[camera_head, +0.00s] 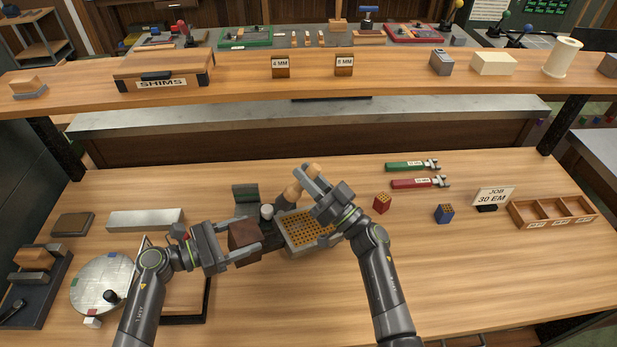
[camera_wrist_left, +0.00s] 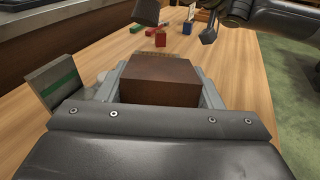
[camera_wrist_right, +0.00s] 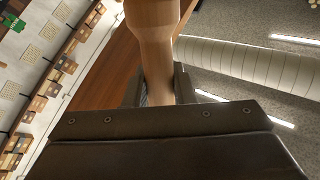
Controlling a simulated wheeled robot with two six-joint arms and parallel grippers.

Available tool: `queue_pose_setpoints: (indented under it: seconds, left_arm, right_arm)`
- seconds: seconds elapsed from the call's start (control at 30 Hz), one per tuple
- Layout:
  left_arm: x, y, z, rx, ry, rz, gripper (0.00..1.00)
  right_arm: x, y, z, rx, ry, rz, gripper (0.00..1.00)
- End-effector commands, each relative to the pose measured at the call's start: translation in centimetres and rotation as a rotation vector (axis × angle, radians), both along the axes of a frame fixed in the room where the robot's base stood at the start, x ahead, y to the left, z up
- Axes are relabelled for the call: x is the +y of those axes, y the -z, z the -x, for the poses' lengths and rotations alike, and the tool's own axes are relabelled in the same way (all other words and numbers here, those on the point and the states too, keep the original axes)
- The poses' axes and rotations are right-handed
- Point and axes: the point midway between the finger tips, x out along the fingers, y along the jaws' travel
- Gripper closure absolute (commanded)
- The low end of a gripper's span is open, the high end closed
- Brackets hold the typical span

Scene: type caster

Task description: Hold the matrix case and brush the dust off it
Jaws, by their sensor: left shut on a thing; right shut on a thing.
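The matrix case (camera_head: 318,239), a pale frame with a brass-coloured grid, lies at the middle of the bench. My left gripper (camera_head: 243,240) is shut on a dark brown block (camera_wrist_left: 160,80) just left of the case; a dark part lies between block and case, and I cannot tell how they join. My right gripper (camera_head: 308,187) is above the case's far edge, shut on a wooden handle (camera_wrist_right: 155,45), likely the brush's, which also shows in the head view (camera_head: 292,191). The bristles are not clearly visible, nor is any contact or dust.
A green-striped block (camera_head: 245,193) stands behind the left gripper. Red (camera_head: 382,203) and blue (camera_head: 444,213) cubes, green (camera_head: 405,166) and red (camera_head: 415,183) tools, and a wooden tray (camera_head: 553,210) are to the right. A round metal disc (camera_head: 100,282) is at left. The front right bench is clear.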

Motion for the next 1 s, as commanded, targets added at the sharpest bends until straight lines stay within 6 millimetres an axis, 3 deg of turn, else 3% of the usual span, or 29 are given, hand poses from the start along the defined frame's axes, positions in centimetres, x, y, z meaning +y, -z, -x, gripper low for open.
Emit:
queue_pose_setpoints:
  seconds: [0.87,1.0]
  left_arm:
    - [0.0,0.0,0.0,0.001,0.000,0.000,0.50]
    - [0.0,0.0,0.0,0.001,0.000,0.000,0.50]
  right_arm:
    - [0.0,7.5,-0.1,0.003,-0.002,0.001,1.00]
    - [-1.0,8.4,-0.6,0.000,-0.004,0.003,1.00]
